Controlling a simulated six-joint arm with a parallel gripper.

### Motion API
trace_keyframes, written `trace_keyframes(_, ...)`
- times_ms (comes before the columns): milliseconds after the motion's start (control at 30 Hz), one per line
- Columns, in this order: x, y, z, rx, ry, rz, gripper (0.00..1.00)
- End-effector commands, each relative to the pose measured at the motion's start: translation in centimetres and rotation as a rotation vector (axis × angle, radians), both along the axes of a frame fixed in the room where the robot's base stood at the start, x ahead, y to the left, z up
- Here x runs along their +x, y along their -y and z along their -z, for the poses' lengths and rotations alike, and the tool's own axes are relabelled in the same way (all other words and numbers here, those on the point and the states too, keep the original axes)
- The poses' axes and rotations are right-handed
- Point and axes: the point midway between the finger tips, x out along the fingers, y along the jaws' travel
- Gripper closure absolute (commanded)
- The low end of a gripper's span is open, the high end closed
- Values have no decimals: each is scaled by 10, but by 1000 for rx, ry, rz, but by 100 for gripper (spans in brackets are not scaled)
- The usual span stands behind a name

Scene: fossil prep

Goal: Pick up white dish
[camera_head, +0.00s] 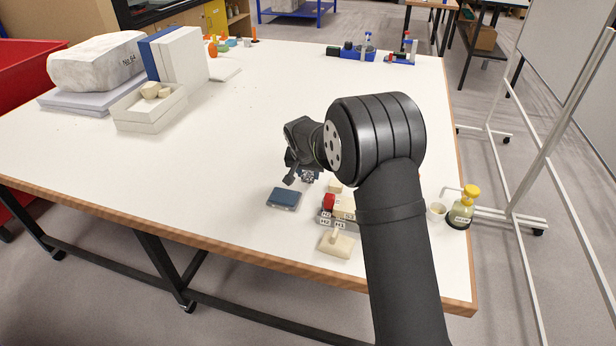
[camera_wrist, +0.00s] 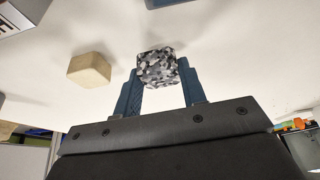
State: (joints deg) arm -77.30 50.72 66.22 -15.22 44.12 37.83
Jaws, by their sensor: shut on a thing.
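My gripper (camera_head: 298,175) is low over the middle of the white table. In the wrist view my gripper (camera_wrist: 160,80) is shut on a black-and-white speckled block (camera_wrist: 156,64), held between its two blue fingers. Part of the speckled block shows below the gripper in the head view (camera_head: 311,176). A small whitish cup (camera_head: 437,211) stands at the right, apart from my gripper, beside a yellow-capped flask. I cannot tell whether this cup is the white dish. No white dish is between the fingers.
A dark blue box (camera_head: 284,197) lies just in front of my gripper. A tan block (camera_wrist: 89,69) is close by. Labelled pieces (camera_head: 327,216) and a cream block (camera_head: 337,244) lie near the front. The yellow-capped flask (camera_head: 461,210) stands right. An open white box (camera_head: 149,112) stands left.

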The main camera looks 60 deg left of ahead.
Motion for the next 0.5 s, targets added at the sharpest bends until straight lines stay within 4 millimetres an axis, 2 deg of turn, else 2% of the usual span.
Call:
trace_keyframes(133, 1, 0, -29, 5, 2, 1, 86)
trace_keyframes(500, 58, 63, -75, 3, 1, 4, 86)
